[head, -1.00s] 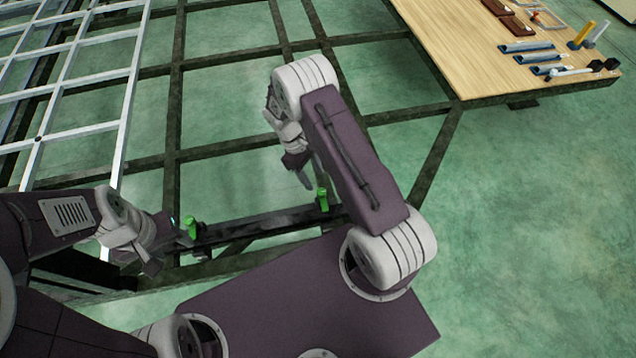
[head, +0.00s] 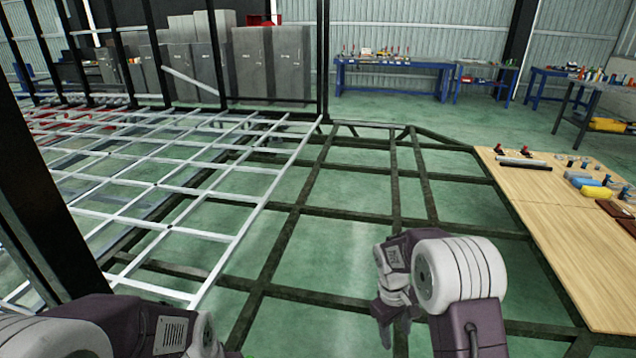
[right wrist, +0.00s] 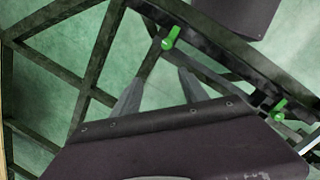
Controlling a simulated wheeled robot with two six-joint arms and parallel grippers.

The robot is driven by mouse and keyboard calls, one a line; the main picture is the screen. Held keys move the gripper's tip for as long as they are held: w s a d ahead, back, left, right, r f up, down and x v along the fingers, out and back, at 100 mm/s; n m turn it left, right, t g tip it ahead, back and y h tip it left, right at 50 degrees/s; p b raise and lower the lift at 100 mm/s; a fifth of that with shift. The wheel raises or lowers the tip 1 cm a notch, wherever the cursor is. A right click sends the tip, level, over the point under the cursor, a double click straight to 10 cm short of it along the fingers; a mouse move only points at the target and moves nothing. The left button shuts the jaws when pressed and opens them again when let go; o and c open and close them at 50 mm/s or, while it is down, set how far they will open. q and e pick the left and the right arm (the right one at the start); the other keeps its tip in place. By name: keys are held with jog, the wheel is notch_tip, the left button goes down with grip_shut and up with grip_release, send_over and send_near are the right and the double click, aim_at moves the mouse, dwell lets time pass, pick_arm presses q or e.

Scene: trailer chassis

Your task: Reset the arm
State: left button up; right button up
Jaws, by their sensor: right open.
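My right arm bends over at the lower middle of the head view. Its gripper (head: 393,335) hangs down over the dark chassis frame (head: 345,216). In the right wrist view the two fingers of this gripper (right wrist: 163,74) stand apart with nothing between them. A green clamp (right wrist: 171,38) on a dark beam (right wrist: 215,52) lies just beyond the fingertips, apart from them. A second green clamp (right wrist: 279,110) is further right on the beam. My left arm shows at the lower left of the head view; its gripper is out of frame.
A pale metal lattice (head: 160,185) covers the left. A dark upright post (head: 40,200) stands close on the left. A wooden table (head: 570,225) with tools is on the right. Grey cabinets (head: 270,65) and a blue workbench (head: 390,64) stand at the back.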

jog(key=s+a+r+m+t+y, duration=0.1)
jog(key=s+a+r+m+t, duration=0.1)
jog(key=s+r, duration=0.55)
jog(key=s+a+f+m+y, duration=0.1)
jog(key=s+f+m, duration=0.3)
jog(key=s, duration=0.4)
notch_tip(320, 180, up, 14)
jog(key=w+p, duration=0.1)
jog(key=p, duration=1.2)
jog(key=shift+r+t+p, duration=0.2)
jog(key=shift+t+p, duration=0.1)
